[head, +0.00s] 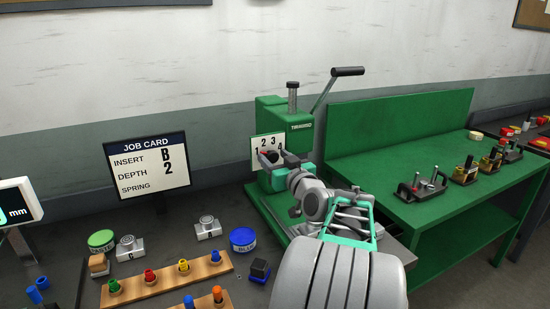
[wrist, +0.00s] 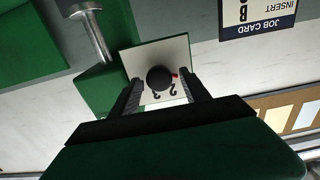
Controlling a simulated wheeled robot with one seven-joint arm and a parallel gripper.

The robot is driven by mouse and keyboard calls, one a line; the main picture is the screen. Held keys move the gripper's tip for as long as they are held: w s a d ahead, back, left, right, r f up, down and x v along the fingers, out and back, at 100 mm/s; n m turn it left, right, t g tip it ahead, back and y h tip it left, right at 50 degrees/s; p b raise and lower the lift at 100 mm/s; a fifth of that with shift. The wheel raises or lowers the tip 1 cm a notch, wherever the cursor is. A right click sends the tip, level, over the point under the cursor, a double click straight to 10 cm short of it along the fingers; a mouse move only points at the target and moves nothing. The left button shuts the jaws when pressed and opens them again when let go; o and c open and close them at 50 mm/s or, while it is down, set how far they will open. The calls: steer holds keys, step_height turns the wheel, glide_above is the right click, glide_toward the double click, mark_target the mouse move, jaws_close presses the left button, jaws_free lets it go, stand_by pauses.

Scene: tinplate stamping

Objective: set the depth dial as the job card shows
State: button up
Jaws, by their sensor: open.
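The job card (head: 147,167) reads insert B and depth 2; its spring line looks blank. The depth dial is a black round knob (wrist: 160,78) on a white numbered plate (wrist: 174,52), on the front of the green press (head: 271,113). In the head view the plate (head: 258,146) shows 1 to 4, partly hidden by my gripper (head: 270,160).
The press lever (head: 347,72) rises above the press. A wooden rack (head: 168,278) with coloured pegs, stamped inserts and a blue tin (head: 243,239) stand on the bench at front left. A green bench (head: 430,208) with tool blocks is at right.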

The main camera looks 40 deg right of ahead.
steer(key=shift+c, duration=0.3)
jaws_close()
steer(key=shift+m, duration=0.4)
steer(key=m+b, duration=0.1)
steer(key=m, duration=0.2)
steer(key=shift+f, duration=0.1)
steer(key=shift+d+m, duration=0.1)
steer(key=shift+m, duration=2.4)
steer(key=shift+o, duration=0.3)
jaws_free()
